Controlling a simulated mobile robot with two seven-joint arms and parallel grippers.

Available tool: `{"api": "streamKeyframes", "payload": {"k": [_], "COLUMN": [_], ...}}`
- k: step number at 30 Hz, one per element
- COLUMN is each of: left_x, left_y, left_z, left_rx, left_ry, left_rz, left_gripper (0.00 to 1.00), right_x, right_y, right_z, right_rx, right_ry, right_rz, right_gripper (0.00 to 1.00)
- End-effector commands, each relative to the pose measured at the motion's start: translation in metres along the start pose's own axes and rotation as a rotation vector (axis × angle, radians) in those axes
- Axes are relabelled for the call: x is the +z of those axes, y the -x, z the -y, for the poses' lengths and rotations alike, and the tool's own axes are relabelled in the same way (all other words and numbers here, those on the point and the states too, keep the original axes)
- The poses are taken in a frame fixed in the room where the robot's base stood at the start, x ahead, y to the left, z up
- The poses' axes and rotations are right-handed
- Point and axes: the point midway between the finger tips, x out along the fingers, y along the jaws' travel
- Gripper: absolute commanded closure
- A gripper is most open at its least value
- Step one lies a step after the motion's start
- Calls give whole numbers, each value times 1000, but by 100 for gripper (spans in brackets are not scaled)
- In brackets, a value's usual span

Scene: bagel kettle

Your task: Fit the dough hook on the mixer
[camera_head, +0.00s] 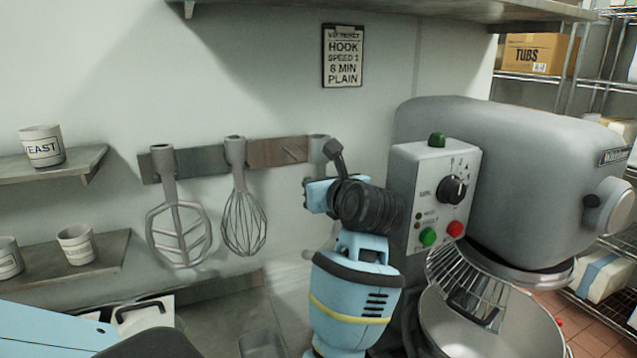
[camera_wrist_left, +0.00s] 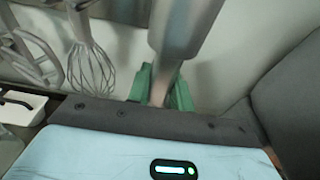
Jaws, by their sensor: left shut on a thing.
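The dough hook (camera_head: 317,149) is the grey tool at the right end of the wall rack (camera_head: 277,152). Its upper collar shows against the rack; I cannot tell whether it still hangs on its peg. Most of it is hidden behind my left wrist in the head view. My left gripper (camera_wrist_left: 163,90) has its green fingers closed around the grey shank of the hook, which also shows in the left wrist view (camera_wrist_left: 184,32). The mixer (camera_head: 510,170) stands to the right, its bowl (camera_head: 450,325) below the head and a wire guard (camera_head: 468,285) at the bowl's front. My right gripper is out of view.
A flat beater (camera_head: 178,225) and a wire whisk (camera_head: 243,215) hang left of the hook. A sign (camera_head: 342,56) on the wall reads hook, speed 1. Shelves with cups (camera_head: 42,146) are at the left. The mixer's control box (camera_head: 432,195) stands close to my left wrist.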

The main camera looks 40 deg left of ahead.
Motion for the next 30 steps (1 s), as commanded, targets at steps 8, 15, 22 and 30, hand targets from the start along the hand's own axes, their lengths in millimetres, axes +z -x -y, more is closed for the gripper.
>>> {"api": "streamKeyframes", "payload": {"k": [8, 15, 22, 30], "left_x": [-3, -9, -15, -20], "left_y": [31, 57, 84, 112], "left_z": [0, 0, 1, 2], "left_rx": [-4, -4, -8, -9], "left_ry": [4, 4, 1, 0], "left_rz": [3, 2, -2, -1], "left_gripper": [100, 100, 100, 100], "right_x": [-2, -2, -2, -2], "right_y": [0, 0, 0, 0], "right_z": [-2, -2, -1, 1], "right_rx": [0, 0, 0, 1], "right_ry": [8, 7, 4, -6], "right_rz": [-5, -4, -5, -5], "right_gripper": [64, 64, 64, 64]}}
